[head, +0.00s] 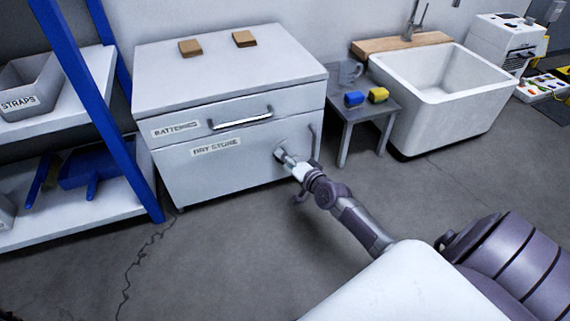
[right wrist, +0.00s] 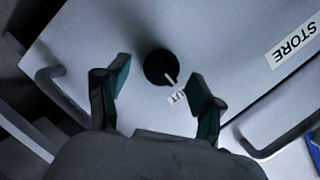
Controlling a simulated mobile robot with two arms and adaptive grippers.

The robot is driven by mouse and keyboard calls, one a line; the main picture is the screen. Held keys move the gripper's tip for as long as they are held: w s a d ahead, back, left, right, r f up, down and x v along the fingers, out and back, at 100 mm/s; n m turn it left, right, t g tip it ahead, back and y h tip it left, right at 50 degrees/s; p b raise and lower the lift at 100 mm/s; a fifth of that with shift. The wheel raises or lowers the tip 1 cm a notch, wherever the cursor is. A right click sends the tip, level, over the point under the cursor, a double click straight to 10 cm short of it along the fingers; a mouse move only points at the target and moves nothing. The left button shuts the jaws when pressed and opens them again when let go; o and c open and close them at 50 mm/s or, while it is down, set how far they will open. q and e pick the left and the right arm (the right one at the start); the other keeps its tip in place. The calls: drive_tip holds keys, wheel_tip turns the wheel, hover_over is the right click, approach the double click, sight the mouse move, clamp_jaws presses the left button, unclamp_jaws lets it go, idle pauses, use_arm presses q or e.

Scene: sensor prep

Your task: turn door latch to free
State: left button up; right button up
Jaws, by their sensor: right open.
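The door latch is a round black knob (right wrist: 158,66) with a pale pointer line, on the white DRY STORE door (head: 225,166) of the cabinet. In the right wrist view the pointer runs toward the lower right, near a small white label (right wrist: 177,98) whose text is only partly readable. My right gripper (head: 284,154) reaches the door at the latch. In the right wrist view its two dark fingers are open, one on each side of the knob, with gaps visible. In the head view the gripper hides the latch. My left gripper is not in view.
The door handle (head: 313,142) is right of the latch, and the BATTERIES drawer handle (head: 242,119) is above it. Two brown blocks lie on the cabinet top (head: 226,72). A grey side table (head: 372,111) and white sink stand to the right. Blue-posted shelving is at left.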

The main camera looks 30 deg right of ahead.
drive_tip(key=shift+w, duration=0.55)
drive_tip(key=shift+f, duration=0.1)
drive_tip(key=c, duration=1.1)
drive_tip(key=shift+f+m+t+b, duration=0.2)
drive_tip(key=shift+m+t+b, duration=0.9)
drive_tip(key=shift+m, duration=1.8)
drive_tip(key=shift+f+m+t+b, duration=0.2)
drive_tip(key=shift+m+t+b, duration=0.35)
drive_tip(key=shift+m+b, duration=1.65)
drive_tip(key=shift+f+m+t+b, duration=0.2)
drive_tip(key=shift+m+t+b, duration=0.5)
drive_tip(key=shift+m, duration=2.9)
drive_tip(key=shift+c, duration=0.2)
